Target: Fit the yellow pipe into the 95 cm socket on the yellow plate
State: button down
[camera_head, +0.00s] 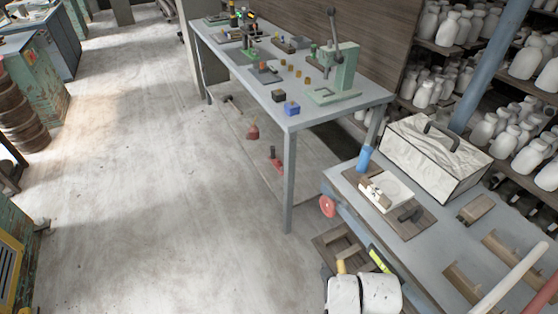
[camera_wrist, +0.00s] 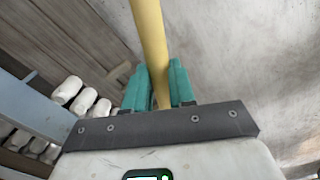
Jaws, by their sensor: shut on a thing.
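The yellow pipe (camera_wrist: 150,30) runs from the top edge of the wrist view down between the two teal fingers of my gripper (camera_wrist: 158,78). The fingers are shut on it, one on each side. The pipe's far end is outside the wrist view, and its near end is hidden behind the gripper's dark bracket. In the head view the fingers cannot be made out; a small yellow piece by my white arm parts at the lower right may be the pipe, but I cannot tell. I cannot make out the yellow plate or its socket in either view.
A grey workbench (camera_head: 290,121) holds a green press (camera_head: 342,75) and small blocks. A nearer bench at right carries a white-and-grey box (camera_head: 433,158) and a board with a white piece. Shelves of white jars stand behind. The pale floor (camera_head: 140,170) at left is clear.

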jog(key=shift+a, duration=0.35)
